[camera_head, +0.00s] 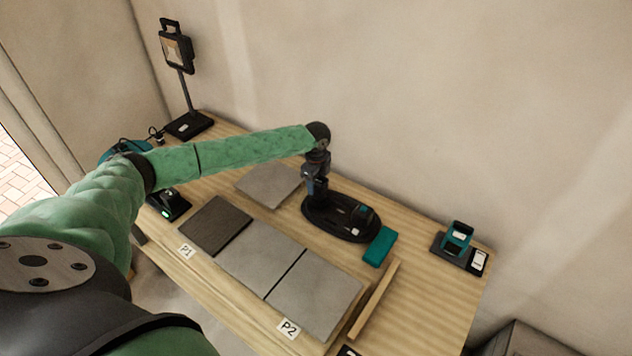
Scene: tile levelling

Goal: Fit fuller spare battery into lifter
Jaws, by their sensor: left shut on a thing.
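My left gripper (314,190) points down over the left part of a black oval tray (318,220). It is shut on a small dark thing, which looks like a battery but is mostly hidden by the fingers. I cannot tell whether that thing touches the tray. Another small dark block (363,214) with a pale mark beside it sits on the tray's right part. A teal device (118,149), possibly the lifter, is partly hidden behind my left arm. My right gripper is out of view.
Grey tiles (312,294) and a dark tile (213,226) lie along the front, with a wooden strip (374,298) to their right.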

